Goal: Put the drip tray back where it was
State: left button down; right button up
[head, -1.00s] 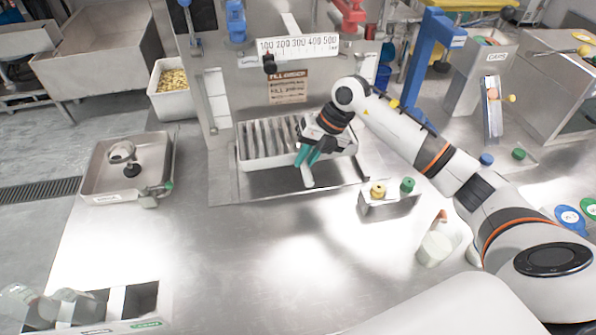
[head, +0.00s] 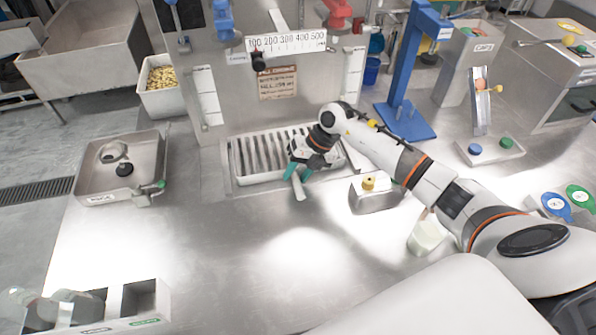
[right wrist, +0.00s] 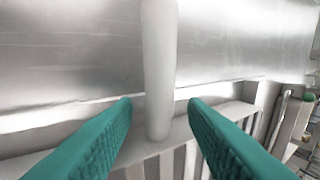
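The drip tray (head: 236,162) is a pale, shallow tray with a slatted top. It lies in the recess of the steel counter, below the measuring scale of the machine. Its light bar handle (head: 299,191) sticks out at the front; in the right wrist view the handle (right wrist: 159,65) runs up from the slatted edge. My right gripper (head: 297,174) is at this handle. Its teal fingers stand on both sides of the handle with visible gaps, so it is open around it. The arm and gripper hide the tray's right part. My left gripper is not in view.
A metal block with a yellow knob (head: 375,198) stands right of the tray, close under my right arm. A blue stand (head: 404,120) is behind the arm. A steel basin (head: 95,185) is at the left.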

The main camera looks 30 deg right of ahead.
jog(key=b+v, duration=0.1)
jog(key=v, duration=1.1)
jog(key=shift+b, duration=0.35)
jog(key=shift+r, duration=0.1)
